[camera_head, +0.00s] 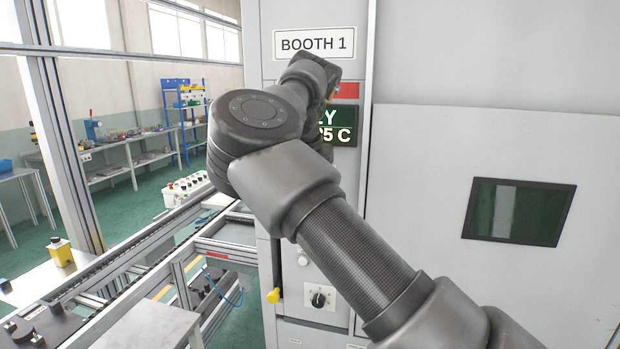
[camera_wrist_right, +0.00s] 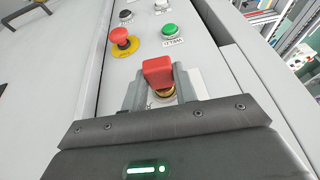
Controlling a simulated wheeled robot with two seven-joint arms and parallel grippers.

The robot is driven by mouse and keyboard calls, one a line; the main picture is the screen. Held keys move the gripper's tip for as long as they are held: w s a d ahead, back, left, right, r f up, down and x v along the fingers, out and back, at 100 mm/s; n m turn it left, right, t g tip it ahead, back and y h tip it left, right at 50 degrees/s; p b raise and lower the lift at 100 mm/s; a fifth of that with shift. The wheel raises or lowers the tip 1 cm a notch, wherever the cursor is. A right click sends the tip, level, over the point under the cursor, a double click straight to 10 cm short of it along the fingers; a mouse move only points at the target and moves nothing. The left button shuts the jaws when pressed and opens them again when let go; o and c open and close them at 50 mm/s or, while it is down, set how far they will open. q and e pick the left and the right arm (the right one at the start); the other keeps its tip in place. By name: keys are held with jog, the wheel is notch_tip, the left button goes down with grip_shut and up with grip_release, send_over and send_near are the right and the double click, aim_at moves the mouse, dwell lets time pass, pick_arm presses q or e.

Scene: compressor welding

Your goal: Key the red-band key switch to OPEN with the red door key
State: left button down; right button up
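In the right wrist view the red door key (camera_wrist_right: 158,71) stands between the two fingers of my right gripper (camera_wrist_right: 160,84). The fingers look shut on its red head from both sides. A brass-coloured round part (camera_wrist_right: 168,93) shows just under the key, at the panel. Whether the key sits fully in it is hidden. A pale plate (camera_wrist_right: 194,79) lies behind the right finger; its markings are mostly covered. In the head view my right arm crosses the booth front and hides the gripper and the key switch. My left gripper is not in view.
In the right wrist view a red mushroom button (camera_wrist_right: 120,36) on a yellow ring, a green button (camera_wrist_right: 170,30) and a black button (camera_wrist_right: 126,15) sit beyond the key. The head view shows the BOOTH 1 sign (camera_head: 314,44), a display (camera_head: 341,128) and a rotary knob (camera_head: 319,299).

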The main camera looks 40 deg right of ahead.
jog(key=o, duration=0.5)
jog(key=b+v, duration=0.1)
jog(key=v, duration=0.9)
jog(key=shift+r, duration=0.35)
jog(key=shift+a, duration=0.1)
